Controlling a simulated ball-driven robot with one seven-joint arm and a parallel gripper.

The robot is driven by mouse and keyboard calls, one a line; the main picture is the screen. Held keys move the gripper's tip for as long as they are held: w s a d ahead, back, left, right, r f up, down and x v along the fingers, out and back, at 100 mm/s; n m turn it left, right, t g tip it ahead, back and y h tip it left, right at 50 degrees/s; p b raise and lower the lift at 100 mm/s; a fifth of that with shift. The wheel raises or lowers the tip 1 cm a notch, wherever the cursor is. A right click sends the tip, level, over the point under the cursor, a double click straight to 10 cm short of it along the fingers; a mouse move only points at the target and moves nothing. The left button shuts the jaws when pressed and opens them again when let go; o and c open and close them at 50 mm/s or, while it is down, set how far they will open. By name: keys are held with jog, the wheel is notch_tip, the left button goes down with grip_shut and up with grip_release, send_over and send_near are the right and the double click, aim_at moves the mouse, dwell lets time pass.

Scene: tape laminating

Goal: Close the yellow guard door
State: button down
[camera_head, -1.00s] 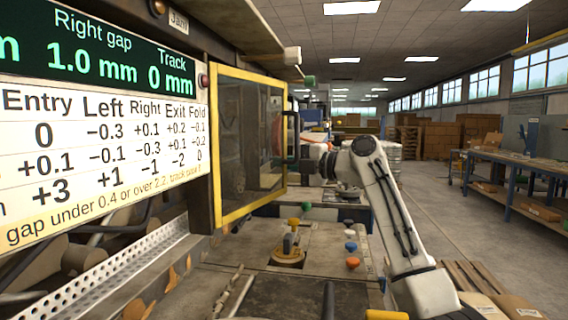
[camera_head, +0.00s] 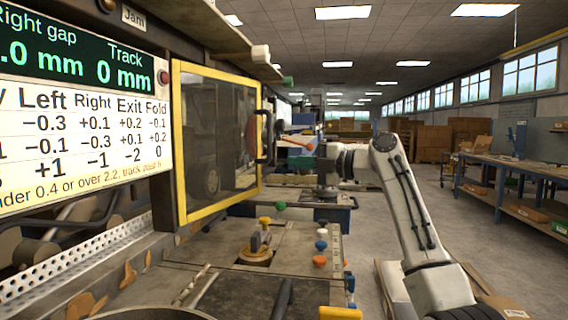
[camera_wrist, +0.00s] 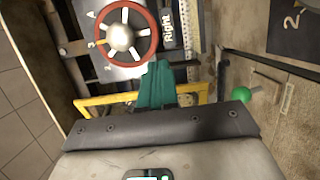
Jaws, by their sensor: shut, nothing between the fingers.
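The yellow guard door (camera_head: 216,215) stands swung out from the machine in the head view, a yellow frame around a dark see-through pane. A dark handle (camera_head: 266,138) is on its right edge. My arm reaches in from the right, with its wrist to the right of the door; the fingertips cannot be made out there. In the wrist view my gripper (camera_wrist: 157,75) shows teal fingers, shut and empty. A yellow frame (camera_wrist: 96,103), seemingly the door's, passes behind the fingers. I cannot tell whether they touch it.
A display panel (camera_head: 75,110) is at the left. Knobs (camera_head: 320,245) stand on the machine bed below the door. The wrist view shows a red handwheel (camera_wrist: 97,33) and a green knob (camera_wrist: 240,94). A workbench (camera_head: 510,170) is at the right, past open floor.

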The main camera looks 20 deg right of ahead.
jog(key=s+d+r+m+p, duration=0.1)
jog(key=s+r+m+p, duration=0.1)
jog(key=s+m+p, duration=1.25)
jog(key=w+a+m+p, duration=0.1)
jog(key=w+a+p, duration=0.2)
jog(key=w, duration=0.3)
jog(key=w+a+m+p, duration=0.2)
jog(key=w+a+p, duration=0.1)
jog(key=w+a, duration=0.2)
jog(key=shift+w+a, duration=0.25)
jog(key=shift+w, duration=0.95)
jog(key=shift+w+m, duration=0.1)
jog(key=shift+m, duration=0.15)
jog(key=b+x, duration=0.2)
jog(key=b, duration=0.1)
jog(key=shift+w+a, duration=0.1)
jog(key=shift+w, duration=0.1)
